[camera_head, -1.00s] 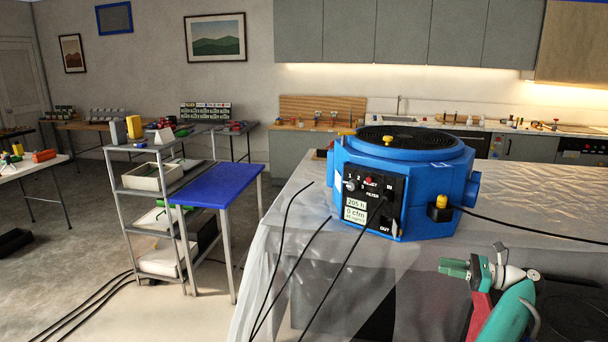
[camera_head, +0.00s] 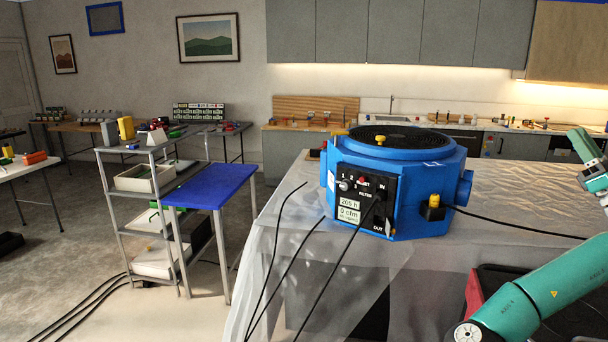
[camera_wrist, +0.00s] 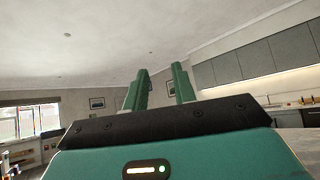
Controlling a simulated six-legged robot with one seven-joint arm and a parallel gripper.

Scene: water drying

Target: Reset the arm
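My arm shows at the right of the head view, with a green link rising from the lower right and another part at the right edge.
Black cables run from the machine across the counter. A blue-topped table (camera_head: 215,186) and a grey shelf cart (camera_head: 118,205) stand at the left. Grey cabinets (camera_head: 395,32) line the back wall. Floor at the left is partly open.

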